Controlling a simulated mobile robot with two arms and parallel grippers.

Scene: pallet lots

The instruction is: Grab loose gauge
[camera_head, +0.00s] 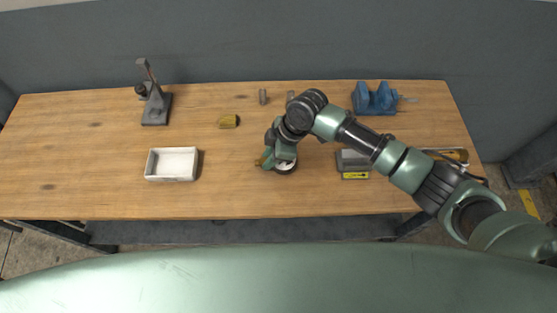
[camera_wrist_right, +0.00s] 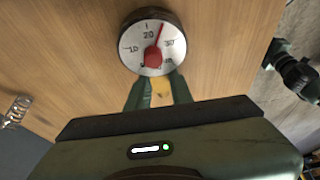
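The loose gauge (camera_head: 286,168) has a round white dial with a dark rim and lies near the middle of the wooden workbench, partly hidden under my right gripper (camera_head: 271,161). In the right wrist view the gauge (camera_wrist_right: 138,45) shows its dial face, with a red pointer and a red centre. My right gripper (camera_wrist_right: 158,91) has a green finger on each side of the gauge's brass stem (camera_wrist_right: 160,93). I cannot tell whether the fingers press on the stem. My left gripper is not in view.
The bench's left front is clear.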

